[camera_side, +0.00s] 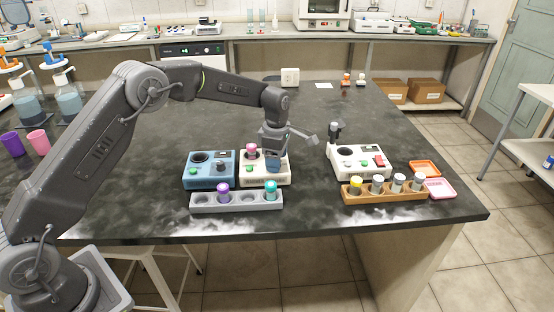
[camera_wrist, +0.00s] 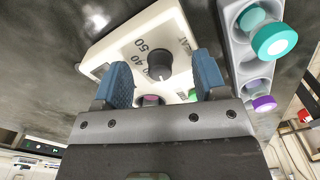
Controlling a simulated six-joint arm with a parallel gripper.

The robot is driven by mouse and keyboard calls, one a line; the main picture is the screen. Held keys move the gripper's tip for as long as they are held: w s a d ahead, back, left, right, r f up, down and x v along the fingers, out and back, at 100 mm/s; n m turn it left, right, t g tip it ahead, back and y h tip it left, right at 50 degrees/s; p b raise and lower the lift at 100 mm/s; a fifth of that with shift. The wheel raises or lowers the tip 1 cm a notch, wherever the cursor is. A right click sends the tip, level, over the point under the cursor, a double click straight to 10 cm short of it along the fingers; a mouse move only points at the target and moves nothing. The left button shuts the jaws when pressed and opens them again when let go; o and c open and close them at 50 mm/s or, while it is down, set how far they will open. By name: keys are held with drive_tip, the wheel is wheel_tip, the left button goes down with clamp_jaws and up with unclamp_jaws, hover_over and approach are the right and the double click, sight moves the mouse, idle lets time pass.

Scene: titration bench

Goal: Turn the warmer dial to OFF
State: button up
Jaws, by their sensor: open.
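The warmer (camera_side: 279,178) is a cream-white box at the front middle of the bench, with a pink-capped vial (camera_side: 251,150) standing in its left side. Its dial (camera_wrist: 160,64) is a dark round knob in the wrist view, with printed numbers such as 40 and 50 around it. Which mark the dial points to is too small to tell. My gripper (camera_wrist: 164,80) has its two blue fingers apart, with the dial between them in the picture and no clear contact. In the side view my gripper (camera_side: 274,160) is over the warmer's right half and hides the dial.
A blue device (camera_side: 196,183) with a dark knob stands left of the warmer. A grey rack (camera_side: 237,204) with purple- and teal-capped vials lies in front. To the right are a white device (camera_side: 345,169), a wooden rack (camera_side: 355,197) of vials and two small trays.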

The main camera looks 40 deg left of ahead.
drive_tip(key=shift+o, duration=1.3)
drive_tip(key=shift+r, duration=0.1)
drive_tip(key=shift+r, duration=3.4)
